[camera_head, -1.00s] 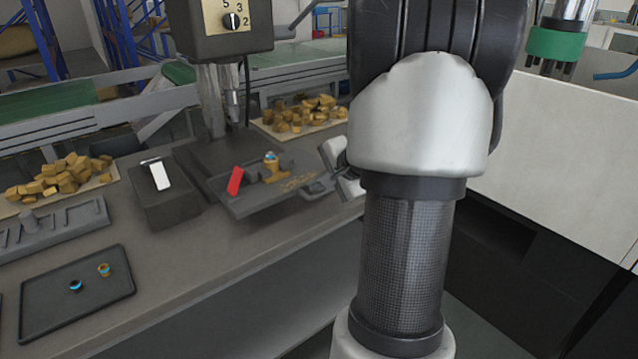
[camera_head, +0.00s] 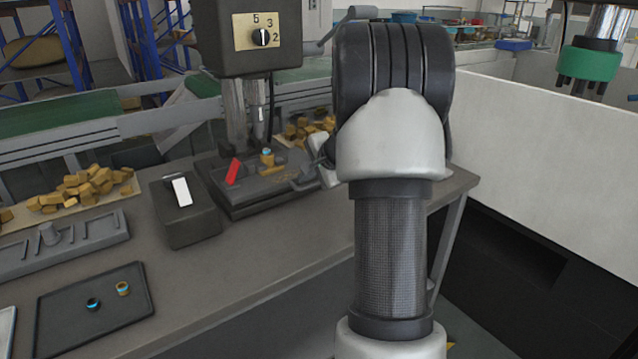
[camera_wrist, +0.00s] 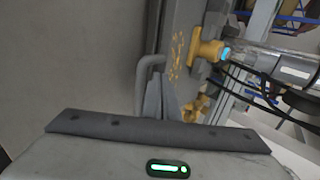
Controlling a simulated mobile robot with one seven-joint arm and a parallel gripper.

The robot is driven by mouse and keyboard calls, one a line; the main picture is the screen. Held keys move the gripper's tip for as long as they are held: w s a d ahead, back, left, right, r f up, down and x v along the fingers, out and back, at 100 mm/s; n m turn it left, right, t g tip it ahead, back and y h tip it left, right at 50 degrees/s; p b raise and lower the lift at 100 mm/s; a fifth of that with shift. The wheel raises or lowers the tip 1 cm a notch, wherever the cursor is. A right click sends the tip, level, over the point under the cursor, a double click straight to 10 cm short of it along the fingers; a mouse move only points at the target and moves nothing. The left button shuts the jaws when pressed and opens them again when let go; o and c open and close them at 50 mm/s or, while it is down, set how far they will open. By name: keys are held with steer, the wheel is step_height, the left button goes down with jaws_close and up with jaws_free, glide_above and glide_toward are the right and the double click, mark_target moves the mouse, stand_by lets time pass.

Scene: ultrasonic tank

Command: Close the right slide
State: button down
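I cannot make out with certainty which part is the right slide. A drill press (camera_head: 258,38) stands on the workbench. Under its spindle is a dark base with a grey vise-like fixture (camera_head: 245,190), a red lever (camera_head: 233,171) and a brass piece with a blue ring (camera_head: 267,158). My gripper (camera_head: 308,172) is at the right end of this fixture, partly behind my own arm. In the wrist view, a grey loop handle (camera_wrist: 143,85) and the brass piece (camera_wrist: 207,50) show just beyond my gripper's housing.
A dark box with a white switch (camera_head: 185,210) sits left of the fixture. A dark tray (camera_head: 70,320) holds two small rings. Brass pieces lie in piles at the left (camera_head: 90,185) and behind the fixture. A large white panel (camera_head: 540,140) stands at the right.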

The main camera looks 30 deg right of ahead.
mark_target(294, 172)
steer(key=w+p, duration=0.1)
steer(key=w, duration=0.3)
steer(key=shift+a+r, duration=0.1)
steer(key=shift+w+r, duration=0.1)
steer(key=shift+r, duration=0.05)
